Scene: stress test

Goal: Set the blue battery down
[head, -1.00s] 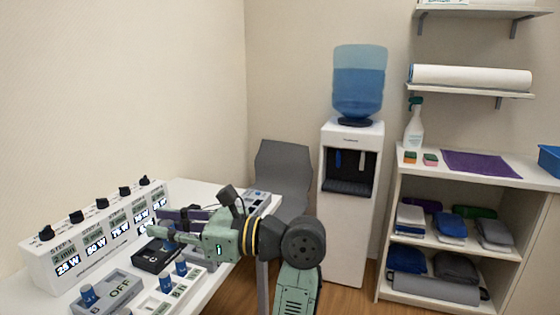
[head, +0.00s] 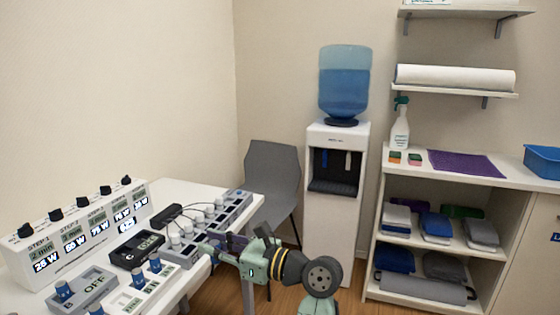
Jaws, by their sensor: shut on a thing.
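My gripper (head: 217,249) is at the right part of the white table, low beside the grey strip with white-topped cylinders. It is shut on a small blue thing, taken to be the blue battery (head: 212,257); only a sliver shows, and whether it touches the surface below cannot be told. Other blue batteries stand upright: two in the white tray (head: 126,305), at its back (head: 154,262) and middle (head: 138,279), and one on the grey box marked B OFF (head: 86,294).
A black box marked C (head: 136,250) sits left of my gripper. A white panel with knobs and displays (head: 75,240) runs along the wall. The grey strip (head: 236,208) fills the table's right end. A grey chair (head: 272,175) and a water dispenser (head: 333,190) stand beyond.

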